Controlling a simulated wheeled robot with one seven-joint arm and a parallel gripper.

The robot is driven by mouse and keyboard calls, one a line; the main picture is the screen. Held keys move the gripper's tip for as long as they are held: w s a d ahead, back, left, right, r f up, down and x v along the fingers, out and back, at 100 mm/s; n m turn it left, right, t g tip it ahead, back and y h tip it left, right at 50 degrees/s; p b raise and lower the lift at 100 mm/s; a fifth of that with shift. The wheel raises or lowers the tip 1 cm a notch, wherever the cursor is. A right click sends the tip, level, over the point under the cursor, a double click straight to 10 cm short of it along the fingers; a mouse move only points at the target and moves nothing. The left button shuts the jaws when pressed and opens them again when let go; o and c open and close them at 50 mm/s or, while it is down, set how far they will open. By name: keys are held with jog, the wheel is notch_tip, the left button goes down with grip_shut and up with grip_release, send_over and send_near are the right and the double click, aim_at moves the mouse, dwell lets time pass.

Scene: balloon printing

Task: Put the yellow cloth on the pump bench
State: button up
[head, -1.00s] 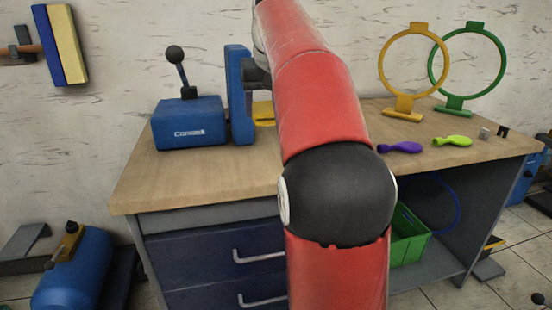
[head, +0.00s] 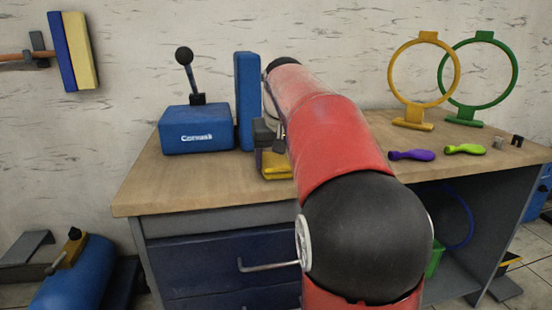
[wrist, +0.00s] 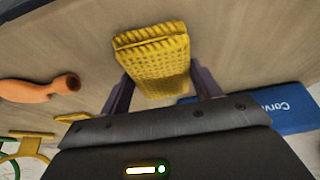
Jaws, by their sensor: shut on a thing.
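The yellow cloth (wrist: 155,62) is a folded, waffle-textured pad between the two dark fingers of my gripper (wrist: 160,82) in the wrist view. My gripper is shut on it. In the head view the cloth (head: 276,170) shows just below my gripper (head: 268,143), low over the wooden top of a bench (head: 190,182), partly hidden by my red arm. I cannot tell whether it touches the top. I cannot tell from the label whether this is the pump bench; a blue box with a black lever (head: 196,138) stands on it.
An upright blue block (head: 247,100) stands close left of my gripper. Yellow (head: 425,75) and green (head: 480,75) ring stands, a purple balloon (head: 412,155) and a lime balloon (head: 465,149) are at the right. An orange balloon (wrist: 35,92) shows in the wrist view. The front-left top is clear.

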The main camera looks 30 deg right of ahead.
jog(key=shift+f, duration=0.1)
jog(key=o, duration=1)
jog(key=p+v, duration=0.3)
jog(key=v, duration=0.9)
jog(key=s+a+f+n, duration=0.1)
jog(key=s+a+f, duration=0.4)
jog(key=s+f, duration=0.2)
jog(key=s+a+f+n, duration=0.1)
jog(key=s+a+f, duration=0.4)
jog(key=s+f, duration=0.2)
jog(key=s+a+f+n+t+y, duration=0.1)
jog(key=s+a+f, duration=0.4)
jog(key=s+f, duration=0.2)
notch_tip(320, 180, down, 2)
jog(key=shift+f, duration=0.15)
